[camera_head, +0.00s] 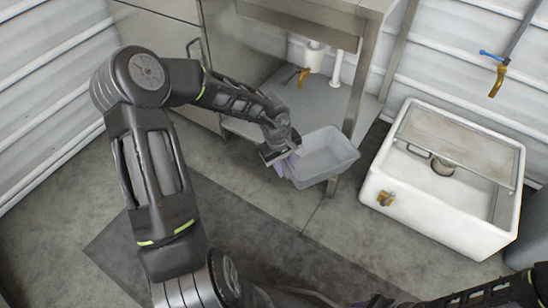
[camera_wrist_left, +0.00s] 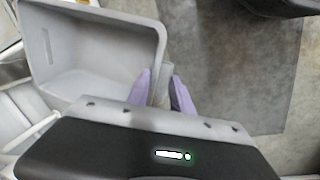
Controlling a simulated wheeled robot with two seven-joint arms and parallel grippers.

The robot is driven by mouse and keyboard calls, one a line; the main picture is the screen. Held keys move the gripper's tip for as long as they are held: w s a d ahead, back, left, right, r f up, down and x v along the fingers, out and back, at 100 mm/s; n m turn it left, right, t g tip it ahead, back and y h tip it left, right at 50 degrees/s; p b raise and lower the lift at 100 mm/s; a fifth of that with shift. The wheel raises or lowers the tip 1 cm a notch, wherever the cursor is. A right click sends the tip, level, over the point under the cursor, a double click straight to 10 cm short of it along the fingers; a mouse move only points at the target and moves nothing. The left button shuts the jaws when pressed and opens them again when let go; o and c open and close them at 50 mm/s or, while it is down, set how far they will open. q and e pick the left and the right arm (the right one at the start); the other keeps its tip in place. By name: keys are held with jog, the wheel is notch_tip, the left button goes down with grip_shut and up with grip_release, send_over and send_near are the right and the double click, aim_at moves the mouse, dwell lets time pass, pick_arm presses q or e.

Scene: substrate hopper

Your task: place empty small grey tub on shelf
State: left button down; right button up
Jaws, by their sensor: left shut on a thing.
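The small grey tub (camera_head: 326,153) is held in front of the low shelf under the steel counter. It looks empty and its open side faces up toward the head camera. My left gripper (camera_head: 287,163) is shut on the tub's near left rim. In the left wrist view the tub (camera_wrist_left: 92,55) fills the upper left, and the two purple fingers of my left gripper (camera_wrist_left: 162,92) pinch its wall. The grey shelf (camera_head: 318,105) lies just behind the tub. My right arm shows at the lower right, but its fingertips cannot be made out.
A steel leg (camera_head: 362,85) of the counter stands at the shelf's right front corner, close to the tub. A white pipe and a brass tap (camera_head: 303,77) are above the shelf. A white basin (camera_head: 440,205) stands to the right. A dark mat (camera_head: 215,235) covers the floor.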

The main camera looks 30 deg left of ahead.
pick_arm(q)
jog(key=d+r+m, duration=0.3)
jog(key=d+r, duration=0.2)
jog(key=r, duration=0.4)
jog(key=d+r+m, duration=0.3)
jog(key=d+r, duration=0.3)
jog(key=r, duration=0.3)
jog(key=shift+d+r+m+g+h, duration=0.2)
jog(key=shift+m+g+h, duration=0.1)
jog(key=shift+g+h, duration=0.1)
